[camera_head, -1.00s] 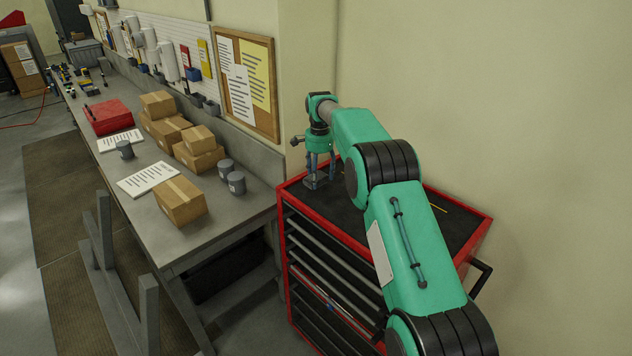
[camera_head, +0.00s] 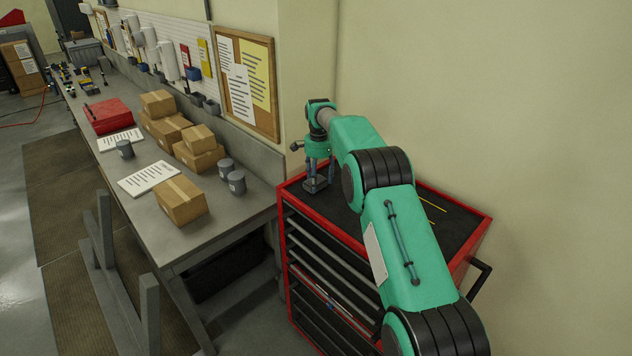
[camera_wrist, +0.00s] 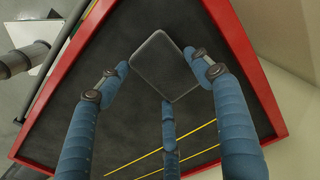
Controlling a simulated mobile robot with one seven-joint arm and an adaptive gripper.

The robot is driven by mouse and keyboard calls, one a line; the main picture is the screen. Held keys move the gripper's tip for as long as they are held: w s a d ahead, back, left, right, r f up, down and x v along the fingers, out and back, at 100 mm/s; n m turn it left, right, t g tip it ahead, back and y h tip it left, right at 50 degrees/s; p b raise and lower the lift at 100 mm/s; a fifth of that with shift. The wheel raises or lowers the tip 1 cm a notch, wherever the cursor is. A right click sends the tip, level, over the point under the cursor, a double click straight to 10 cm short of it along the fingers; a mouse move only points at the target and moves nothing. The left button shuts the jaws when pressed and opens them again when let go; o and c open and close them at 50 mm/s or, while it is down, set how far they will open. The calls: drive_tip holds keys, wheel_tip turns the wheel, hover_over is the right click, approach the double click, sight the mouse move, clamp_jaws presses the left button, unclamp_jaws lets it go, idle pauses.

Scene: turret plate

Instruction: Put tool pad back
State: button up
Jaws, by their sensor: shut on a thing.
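The tool pad is a dark grey rounded square (camera_wrist: 166,66) in the wrist view. My gripper (camera_wrist: 162,80) has three blue fingers closed around the pad, two at its sides and one at its near edge. In the head view the pad (camera_head: 316,184) shows small beneath my gripper (camera_head: 318,170), over the back left corner of the tool cart's black top. I cannot tell whether the pad touches the top or hangs just above it. Yellow lines mark the black top (camera_wrist: 200,140); they also show right of my arm in the head view.
The red-rimmed tool cart (camera_head: 460,205) has drawers in front and a side handle. A workbench (camera_head: 225,205) with cardboard boxes (camera_head: 182,198), grey cups and papers stands to the left. Walls rise close behind the cart. The cart top's right part looks clear.

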sight(318, 181)
drive_tip(key=shift+f, duration=0.3)
drive_tip(key=shift+f, duration=0.15)
drive_tip(key=o, duration=1.2)
drive_tip(key=shift+o, duration=0.2)
wheel_tip(318, 181, up, 12)
idle(0.6)
